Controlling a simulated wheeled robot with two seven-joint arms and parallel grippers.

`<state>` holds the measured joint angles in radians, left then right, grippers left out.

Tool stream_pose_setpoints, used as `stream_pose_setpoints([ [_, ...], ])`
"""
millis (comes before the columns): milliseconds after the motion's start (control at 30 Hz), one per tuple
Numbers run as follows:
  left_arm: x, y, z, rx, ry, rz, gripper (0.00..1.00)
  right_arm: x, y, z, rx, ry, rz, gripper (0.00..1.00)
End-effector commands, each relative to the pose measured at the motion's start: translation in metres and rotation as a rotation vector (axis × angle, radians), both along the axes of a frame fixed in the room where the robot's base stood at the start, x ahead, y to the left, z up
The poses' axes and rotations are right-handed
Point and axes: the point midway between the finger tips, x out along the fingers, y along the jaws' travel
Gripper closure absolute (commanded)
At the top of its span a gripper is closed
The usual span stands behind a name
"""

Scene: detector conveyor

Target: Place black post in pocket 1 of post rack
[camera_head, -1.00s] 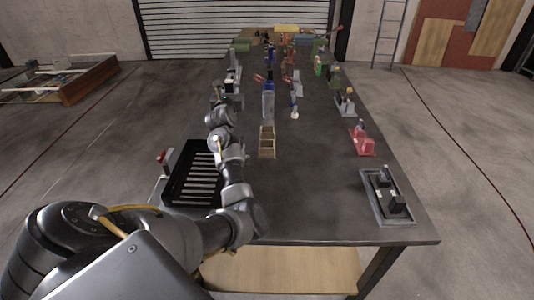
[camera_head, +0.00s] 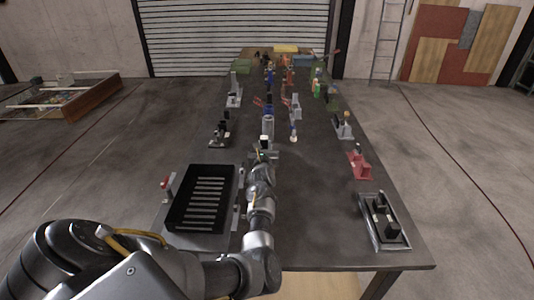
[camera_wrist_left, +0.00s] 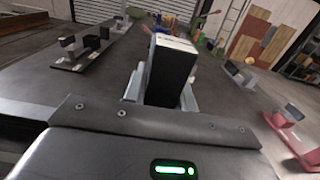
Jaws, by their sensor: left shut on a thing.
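My left gripper (camera_head: 264,154) is shut on the black post, out over the middle of the table. In the left wrist view the black post (camera_wrist_left: 170,72) stands up between the fingers of the gripper (camera_wrist_left: 160,92), with a pale top face. The post's lower part is hidden by the gripper. I cannot tell for sure which thing is the post rack. A grey tray (camera_head: 367,235) with dark upright blocks in it stands at the table's right front, apart from the gripper. My right gripper is not in view.
A black slotted bin (camera_head: 172,222) stands at the table's left front. A red fixture (camera_head: 360,163) is on the right side. Several small fixtures and parts line the table farther back. The tabletop (camera_head: 315,205) between my left arm and the grey tray is clear.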

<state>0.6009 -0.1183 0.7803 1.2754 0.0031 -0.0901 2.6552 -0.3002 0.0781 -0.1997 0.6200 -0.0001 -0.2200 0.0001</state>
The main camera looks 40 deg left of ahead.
Motion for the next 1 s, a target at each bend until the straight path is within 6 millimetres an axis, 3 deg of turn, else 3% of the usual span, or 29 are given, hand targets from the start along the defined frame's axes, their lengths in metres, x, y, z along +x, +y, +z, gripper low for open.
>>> stream_pose_setpoints([
  [267,0.003,-0.007,-0.008,0.001,-0.001,-0.001,1.0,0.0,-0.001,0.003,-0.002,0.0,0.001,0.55],
  [500,0.004,-0.009,-0.038,0.002,0.0,0.0,1.0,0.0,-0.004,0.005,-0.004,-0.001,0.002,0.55],
  [967,0.004,-0.01,-0.047,0.0,-0.002,0.0,1.0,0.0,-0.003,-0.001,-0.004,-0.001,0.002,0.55],
  [1000,0.004,-0.01,-0.046,0.001,-0.001,-0.001,0.7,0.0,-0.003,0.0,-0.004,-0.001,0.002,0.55],
])
